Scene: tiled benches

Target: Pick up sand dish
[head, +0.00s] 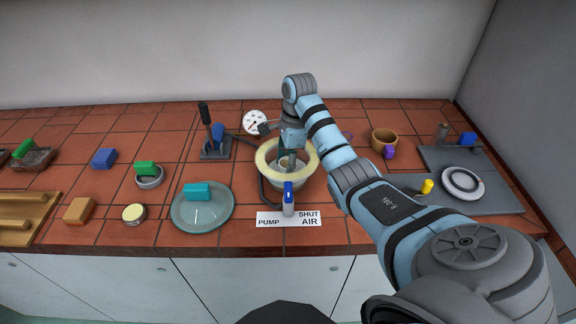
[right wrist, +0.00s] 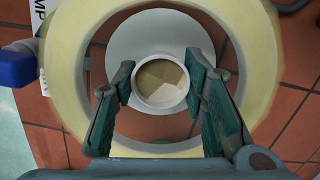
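The sand dish (right wrist: 160,82) is a small white round cup with tan sand, seen in the right wrist view. It is inside the bowl-shaped vessel (head: 267,153), above or on a pale round plate (right wrist: 122,44). The vessel has a wide cream rim, also in the right wrist view (right wrist: 262,80). My right gripper (right wrist: 160,62) points down into the vessel, its two fingers close against opposite sides of the dish. It looks shut on the dish. In the head view my right gripper (head: 291,150) hides most of the dish. My left gripper is not in view.
A blue-handled valve (head: 288,195) stands at the vessel's front by a PUMP/SHUT/AIR label (head: 268,220). A glass lid (head: 210,215) with a teal knob lies front left. A gauge (head: 254,122) and lever pump (head: 214,150) are behind. A wooden rack (head: 45,222) is far left.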

